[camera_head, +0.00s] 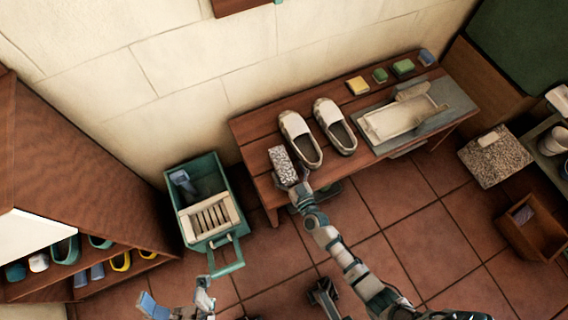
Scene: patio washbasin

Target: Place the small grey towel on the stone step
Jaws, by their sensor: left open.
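A small speckled grey-white piece (281,160), which looks like the small grey towel, lies at the front left of the wooden bench, beside the white shoes. My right gripper (295,188) is at its near end; its fingers are too small to tell whether they grip it. A speckled stone slab (497,165), which looks like the stone step, is on the right, with a small pale thing (488,139) at its back edge. My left gripper (192,302) is open at the bottom left, well away from the towel. A blue thing (152,306) shows beside it.
The bench (257,127) also bears two white shoes (299,137), several sponges or soaps and a grey tray (455,100) with a pale basin. A green crate (207,169) stands left. A wooden box (533,227) is at right. Tiled floor is open between.

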